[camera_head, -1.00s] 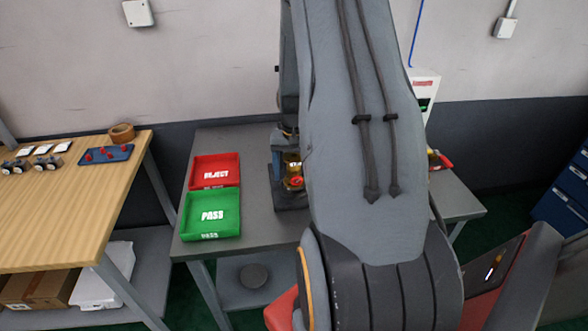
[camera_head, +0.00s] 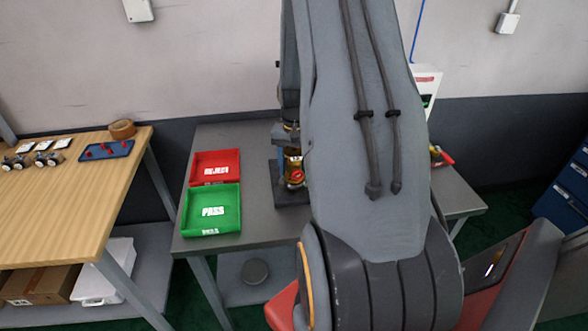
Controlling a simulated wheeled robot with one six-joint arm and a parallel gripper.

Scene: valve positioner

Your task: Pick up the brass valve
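A brass valve (camera_head: 293,164) with a red part low on it stands at a dark base plate (camera_head: 289,197) on the grey table, left of my arm. My gripper (camera_head: 287,139) is right above the valve, at its top. My forearm hides the valve's right side and most of the gripper. I cannot tell whether the fingers are around the valve or whether they are open or shut. Another brass-coloured piece with a red handle (camera_head: 441,155) shows on the table to the right of my arm, partly hidden.
A red REJECT tray (camera_head: 215,159) and a green PASS tray (camera_head: 211,222) lie on the grey table (camera_head: 257,226). A wooden bench (camera_head: 62,208) at left holds a blue tray (camera_head: 106,150), tape (camera_head: 122,129) and small parts. A white box (camera_head: 426,84) stands behind my arm.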

